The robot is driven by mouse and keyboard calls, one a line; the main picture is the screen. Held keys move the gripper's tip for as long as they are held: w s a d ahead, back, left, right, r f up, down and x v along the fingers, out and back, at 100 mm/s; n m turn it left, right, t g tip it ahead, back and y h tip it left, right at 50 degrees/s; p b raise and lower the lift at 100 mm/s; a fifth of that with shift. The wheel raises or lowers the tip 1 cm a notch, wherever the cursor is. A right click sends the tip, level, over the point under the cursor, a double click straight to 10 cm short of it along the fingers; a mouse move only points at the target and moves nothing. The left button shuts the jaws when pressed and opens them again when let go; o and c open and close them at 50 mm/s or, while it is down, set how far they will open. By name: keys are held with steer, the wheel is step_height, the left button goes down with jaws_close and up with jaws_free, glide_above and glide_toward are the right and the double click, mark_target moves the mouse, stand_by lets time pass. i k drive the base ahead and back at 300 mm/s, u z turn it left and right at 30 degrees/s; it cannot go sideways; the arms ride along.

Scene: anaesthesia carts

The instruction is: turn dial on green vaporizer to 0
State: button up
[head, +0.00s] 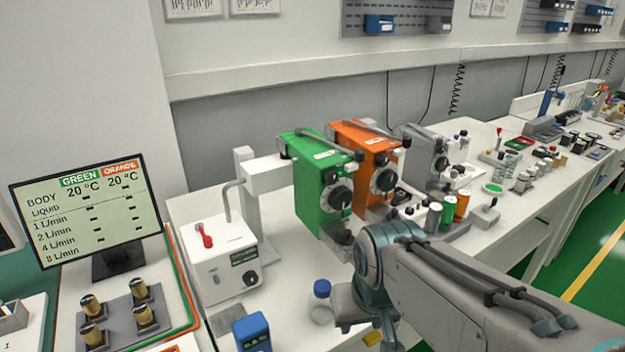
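The green vaporizer (312,185) stands upright at the centre of the bench, joined to a white mount on its left. Its black round dial (340,197) is on the front face, facing right and towards me. The dial's numbers are too small to read. An orange vaporizer (357,150) with a similar dial (384,180) stands just behind and to the right. My gripper (352,306) is at the end of my arm, low in front of the green vaporizer and apart from its dial. Its fingers are not clear, so I cannot tell whether it is open.
A white box with a red lever (222,262) stands left of the green vaporizer. A blue-capped bottle (320,300) and a blue block (251,333) are near the front. A screen (88,212) stands at left. Green and orange canisters (447,213) are at right.

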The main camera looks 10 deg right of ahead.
mark_target(341, 197)
steer(key=z, duration=2.45)
steer(key=k, duration=0.4)
steer(key=u, duration=0.9)
